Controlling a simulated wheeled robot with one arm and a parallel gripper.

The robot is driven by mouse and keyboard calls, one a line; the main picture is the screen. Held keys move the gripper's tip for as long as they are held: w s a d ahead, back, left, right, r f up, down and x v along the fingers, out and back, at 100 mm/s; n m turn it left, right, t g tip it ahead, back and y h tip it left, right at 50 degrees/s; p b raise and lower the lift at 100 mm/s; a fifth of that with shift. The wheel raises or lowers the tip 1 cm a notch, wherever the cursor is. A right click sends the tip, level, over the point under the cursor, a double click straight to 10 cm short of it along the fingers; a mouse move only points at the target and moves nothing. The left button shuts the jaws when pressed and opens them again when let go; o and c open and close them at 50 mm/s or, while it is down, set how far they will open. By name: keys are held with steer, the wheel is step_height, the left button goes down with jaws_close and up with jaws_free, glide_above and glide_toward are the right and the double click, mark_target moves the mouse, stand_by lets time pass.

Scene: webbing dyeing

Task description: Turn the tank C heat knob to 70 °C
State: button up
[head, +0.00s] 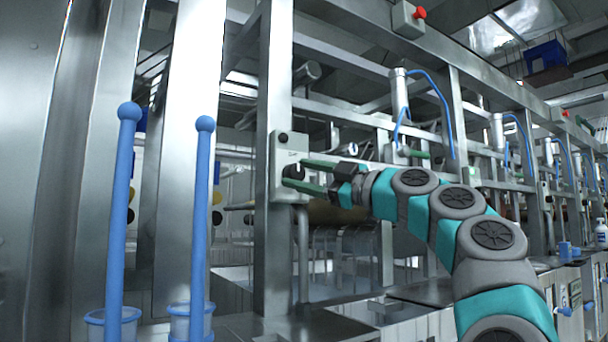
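A black heat knob (293,171) sits on a grey control box (290,142) fixed to a steel post left of centre. The lettering and scale on the box are too small to read, so the setting cannot be told. My gripper (294,173) reaches in from the right with its two green fingers spread apart. One fingertip is at the knob's upper side and the other is at its lower side. Whether the fingers press on the knob or only straddle it cannot be told. The fingers hide part of the knob's edge.
Two blue rods (117,220) (200,220) with ball ends stand upright in blue-rimmed holders at the left front. Steel frame posts and rails surround the control box. A small box with a red button (420,13) is high on the frame. A white bottle (600,233) stands far right.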

jaws_close()
steer(key=shift+f+b, duration=0.15)
steer(key=shift+b, duration=0.2)
